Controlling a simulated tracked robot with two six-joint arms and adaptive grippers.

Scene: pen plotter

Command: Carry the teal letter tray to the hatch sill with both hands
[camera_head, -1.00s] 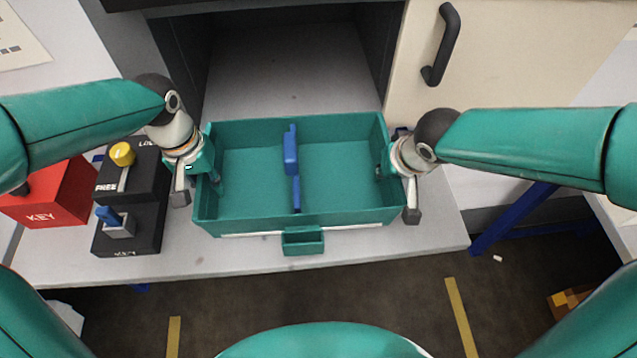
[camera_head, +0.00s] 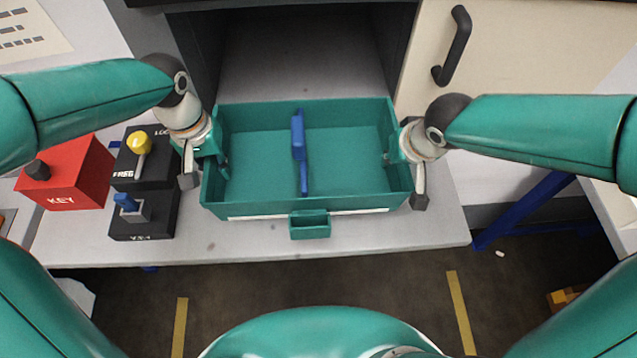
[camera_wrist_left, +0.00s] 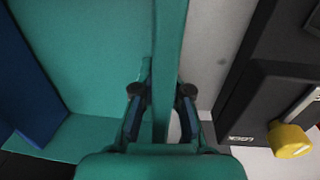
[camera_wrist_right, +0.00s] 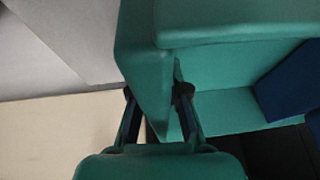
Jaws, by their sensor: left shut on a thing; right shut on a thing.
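The teal letter tray (camera_head: 260,208) is an open box with a blue divider (camera_head: 299,150) across its middle and a small teal pocket on its front. My left gripper (camera_head: 205,168) is shut on the tray's left wall; the left wrist view shows its fingers (camera_wrist_left: 161,95) on either side of that wall (camera_wrist_left: 168,60). My right gripper (camera_head: 402,170) is shut on the right wall, and the right wrist view shows its fingers (camera_wrist_right: 158,95) around it. The hatch sill (camera_head: 300,75) is the pale surface in the dark opening behind the tray. Whether the tray touches the table is unclear.
Left of the tray stand a red KEY box (camera_head: 68,180) and black switch boxes (camera_head: 145,215) with yellow and blue knobs. A cream door (camera_head: 510,60) with a dark handle (camera_head: 455,45) is right of the opening. Bare table (camera_head: 260,245) shows in front.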

